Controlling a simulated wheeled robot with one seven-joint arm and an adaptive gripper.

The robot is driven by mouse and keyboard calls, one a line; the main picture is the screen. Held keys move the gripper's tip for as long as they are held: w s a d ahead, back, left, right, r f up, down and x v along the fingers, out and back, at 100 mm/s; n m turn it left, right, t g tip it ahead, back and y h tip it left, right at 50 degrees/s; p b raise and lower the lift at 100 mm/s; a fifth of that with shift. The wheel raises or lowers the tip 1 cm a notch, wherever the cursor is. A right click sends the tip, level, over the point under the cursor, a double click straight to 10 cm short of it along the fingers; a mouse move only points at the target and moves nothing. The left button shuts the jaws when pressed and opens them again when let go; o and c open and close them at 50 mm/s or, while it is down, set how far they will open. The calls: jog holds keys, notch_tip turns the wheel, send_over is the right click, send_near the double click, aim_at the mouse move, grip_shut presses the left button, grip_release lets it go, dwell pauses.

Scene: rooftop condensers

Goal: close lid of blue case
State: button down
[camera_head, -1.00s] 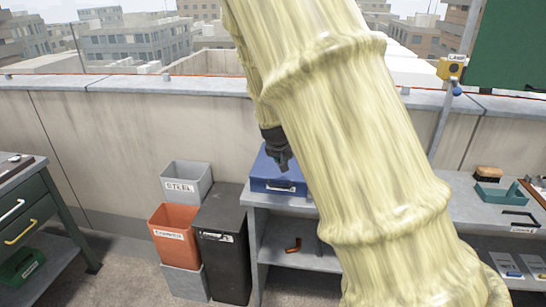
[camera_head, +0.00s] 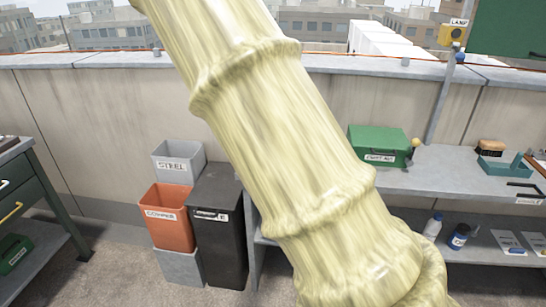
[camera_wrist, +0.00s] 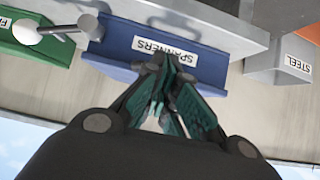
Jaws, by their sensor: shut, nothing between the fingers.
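The blue case (camera_wrist: 118,58), labelled SPANNERS, shows upside down in the wrist view, at the edge of the grey shelf. No raised lid shows, but I cannot tell whether the lid is fully down. My gripper (camera_wrist: 162,62) is shut and empty. Its fingertips overlap the case's front by the label, and I cannot tell whether they touch it. In the head view my pale, sleeved arm hides the blue case and my gripper.
A green case (camera_head: 378,143) stands on the grey bench (camera_head: 435,183), right of my arm. A steel bin (camera_head: 180,158), an orange bin (camera_head: 167,215) and a black bin (camera_head: 218,235) stand left of the bench.

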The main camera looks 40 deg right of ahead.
jog(key=shift+f, duration=0.5)
jog(key=s+a+f, duration=0.1)
jog(key=s+a, duration=0.5)
jog(key=a, duration=0.1)
jog(key=shift+a+p, duration=0.2)
jog(key=shift+p, duration=0.15)
dwell(0.6)
jog(key=shift+f, duration=0.1)
